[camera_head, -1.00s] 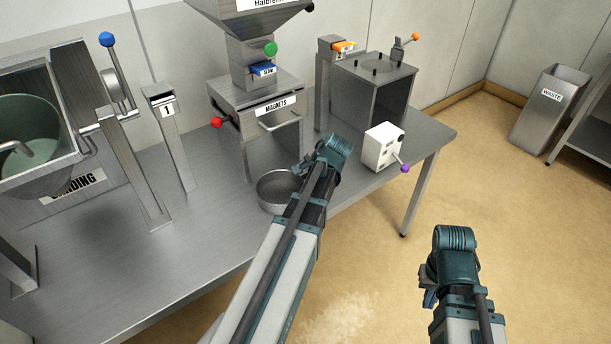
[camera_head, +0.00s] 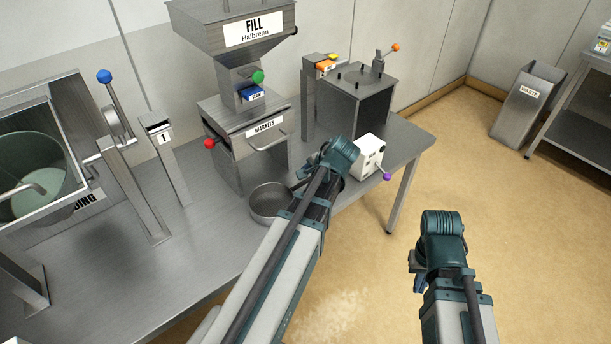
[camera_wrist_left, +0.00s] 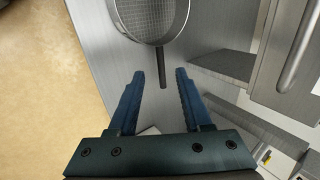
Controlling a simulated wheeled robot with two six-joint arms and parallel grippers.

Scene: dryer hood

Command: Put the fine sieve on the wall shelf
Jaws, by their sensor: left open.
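The fine sieve (camera_head: 268,205) is a round metal pan with a mesh bottom, on the steel table near its front edge. In the left wrist view the sieve (camera_wrist_left: 152,18) is at the top, with its dark handle (camera_wrist_left: 162,66) pointing toward my left gripper (camera_wrist_left: 160,74). The gripper is open, and the handle's end lies between the fingertips without visible grip. In the head view the left gripper (camera_head: 301,180) is beside the sieve, partly hidden by its wrist. My right gripper (camera_head: 416,266) is over the floor, its fingers mostly hidden. I cannot identify a wall shelf.
The magnets housing (camera_head: 245,150) stands behind the sieve. A white box with a purple-knobbed lever (camera_head: 369,155) is right of the left wrist. A dark steel box (camera_head: 360,98) stands behind it. A waste bin (camera_head: 527,105) and a steel rack (camera_head: 580,130) are far right.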

